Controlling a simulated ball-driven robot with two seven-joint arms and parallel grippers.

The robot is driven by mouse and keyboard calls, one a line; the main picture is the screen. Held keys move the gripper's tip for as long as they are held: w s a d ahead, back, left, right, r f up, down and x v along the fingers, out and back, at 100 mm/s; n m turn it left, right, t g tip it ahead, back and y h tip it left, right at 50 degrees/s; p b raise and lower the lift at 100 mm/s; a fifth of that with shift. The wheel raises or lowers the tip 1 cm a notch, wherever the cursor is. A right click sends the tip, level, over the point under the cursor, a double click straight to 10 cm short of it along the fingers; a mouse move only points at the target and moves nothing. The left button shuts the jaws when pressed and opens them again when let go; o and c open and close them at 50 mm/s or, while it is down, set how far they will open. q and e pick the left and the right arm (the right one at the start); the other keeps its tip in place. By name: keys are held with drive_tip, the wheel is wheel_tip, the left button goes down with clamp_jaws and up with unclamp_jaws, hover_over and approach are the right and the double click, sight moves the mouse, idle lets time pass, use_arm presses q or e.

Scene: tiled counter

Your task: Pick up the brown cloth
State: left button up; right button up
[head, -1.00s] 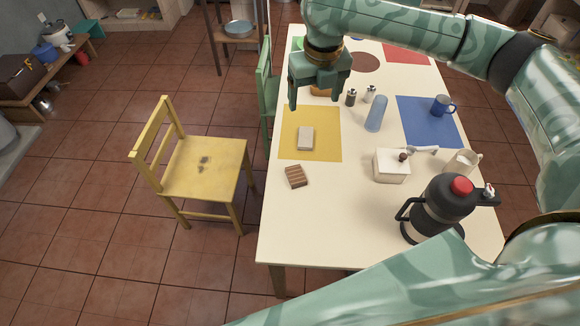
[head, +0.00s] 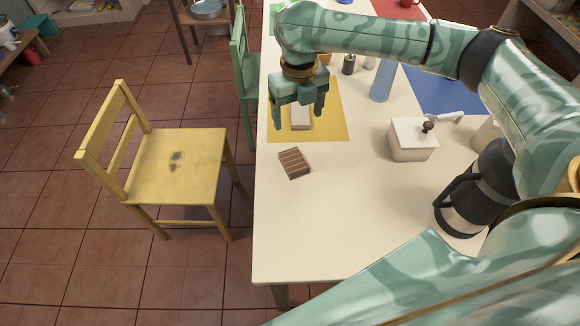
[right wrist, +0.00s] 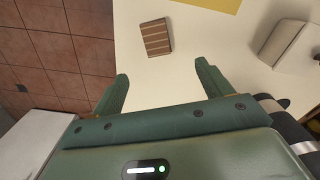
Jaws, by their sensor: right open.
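The brown cloth (head: 294,163) is a small folded piece with lighter stripes. It lies flat on the cream table near the left edge, just in front of the yellow mat. It also shows in the right wrist view (right wrist: 156,37), beyond the fingertips. My right gripper (head: 299,116) is open and empty in the head view, over the yellow mat and farther back than the cloth. Its two fingers stand apart in the right wrist view (right wrist: 162,77), with bare tabletop between them. My left gripper is not in view.
A pale block (head: 301,118) lies on the yellow mat (head: 335,122), partly behind the gripper. A white box with a knob (head: 410,142) and a dark jug (head: 480,195) stand to the right. A yellow chair (head: 178,168) stands left of the table. Tabletop around the cloth is clear.

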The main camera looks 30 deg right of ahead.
drive_tip(key=b, duration=0.5)
hover_over(294, 160)
drive_tip(key=f, duration=1.1)
drive_tip(key=shift+d, duration=0.35)
drive_tip(key=f+b, duration=0.1)
drive_tip(key=f, duration=0.1)
drive_tip(key=f+b, duration=0.2)
drive_tip(key=f, duration=0.1)
drive_tip(key=shift+a+f, duration=0.3)
drive_tip(key=shift+a, duration=0.1)
drive_tip(key=shift+r, duration=0.2)
drive_tip(key=shift+c, duration=0.6)
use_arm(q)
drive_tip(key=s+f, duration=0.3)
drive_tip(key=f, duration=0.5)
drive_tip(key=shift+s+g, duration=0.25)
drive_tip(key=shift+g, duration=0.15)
use_arm(e)
drive_tip(key=c, duration=1)
